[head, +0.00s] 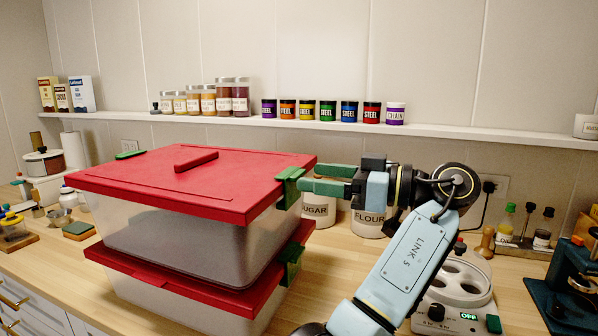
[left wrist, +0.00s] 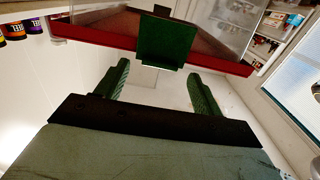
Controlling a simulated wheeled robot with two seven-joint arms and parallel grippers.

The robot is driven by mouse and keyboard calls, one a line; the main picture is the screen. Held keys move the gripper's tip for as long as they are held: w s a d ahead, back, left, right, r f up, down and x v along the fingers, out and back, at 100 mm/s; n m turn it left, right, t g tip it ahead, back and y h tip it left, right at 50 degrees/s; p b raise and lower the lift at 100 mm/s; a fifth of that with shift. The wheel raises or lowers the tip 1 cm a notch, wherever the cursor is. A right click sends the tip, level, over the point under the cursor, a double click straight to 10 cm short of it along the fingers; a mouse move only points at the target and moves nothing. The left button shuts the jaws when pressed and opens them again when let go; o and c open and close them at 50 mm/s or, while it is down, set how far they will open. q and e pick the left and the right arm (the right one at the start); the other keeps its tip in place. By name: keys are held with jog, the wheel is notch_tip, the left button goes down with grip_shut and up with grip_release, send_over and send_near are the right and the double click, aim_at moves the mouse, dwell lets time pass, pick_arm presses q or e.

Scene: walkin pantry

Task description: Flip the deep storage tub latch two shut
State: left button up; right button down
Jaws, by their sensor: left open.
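Two clear tubs with red lids are stacked on the counter. The upper tub (head: 185,235) has a red lid (head: 240,175) with a handle bar. A green latch (head: 290,187) is on its right side; I cannot tell if it is fully shut. Another green latch (head: 129,155) shows at the far left lid edge. My left gripper (head: 312,188) is open and empty, its green fingers pointing at the right-side latch, very close to it. In the left wrist view the latch (left wrist: 163,42) is a green plate across the red rim, just beyond and between the fingertips (left wrist: 157,75). My right gripper is out of view.
The lower tub (head: 180,306) has its own green latch (head: 291,262). Sugar (head: 318,210) and flour (head: 368,222) canisters stand behind my gripper. A white device (head: 455,295) stands on the counter at right. A wall shelf (head: 350,127) holds jars and tins.

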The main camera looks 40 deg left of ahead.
pick_arm(q)
jog(key=shift+s+a, duration=0.15)
jog(key=shift+a, duration=0.4)
